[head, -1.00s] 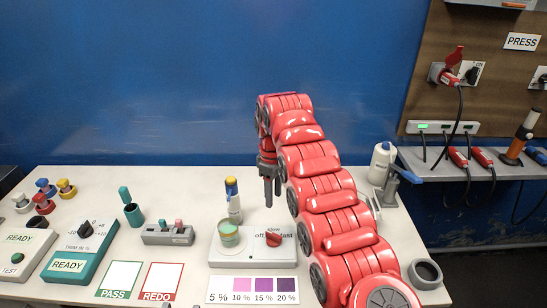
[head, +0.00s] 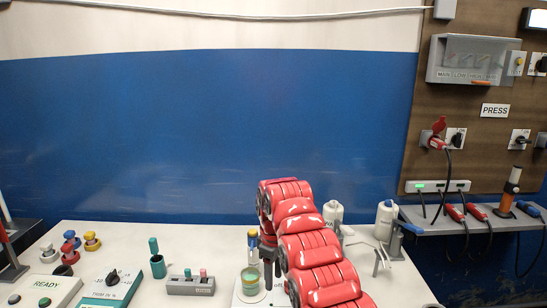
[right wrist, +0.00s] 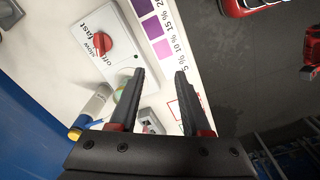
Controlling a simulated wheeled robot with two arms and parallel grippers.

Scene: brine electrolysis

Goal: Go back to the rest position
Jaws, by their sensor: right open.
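My right gripper (head: 268,278) hangs at the end of the red arm, above the table beside the stirrer plate. In the right wrist view its two dark fingers (right wrist: 160,75) are apart with nothing between them. The white stirrer plate (right wrist: 119,28) with its red knob (right wrist: 97,44) lies beyond the fingers. A small beaker with a green band (head: 251,281) stands on the plate, just left of the gripper in the head view. The arm hides part of the plate there. My left gripper is not in view.
A bottle with a yellow-and-blue top (head: 253,246) stands behind the beaker. A grey holder (head: 190,285) and a teal cup (head: 158,267) stand to the left. White bottles (head: 333,213) stand behind the arm. A shelf (head: 470,228) with plugs and cables is at right.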

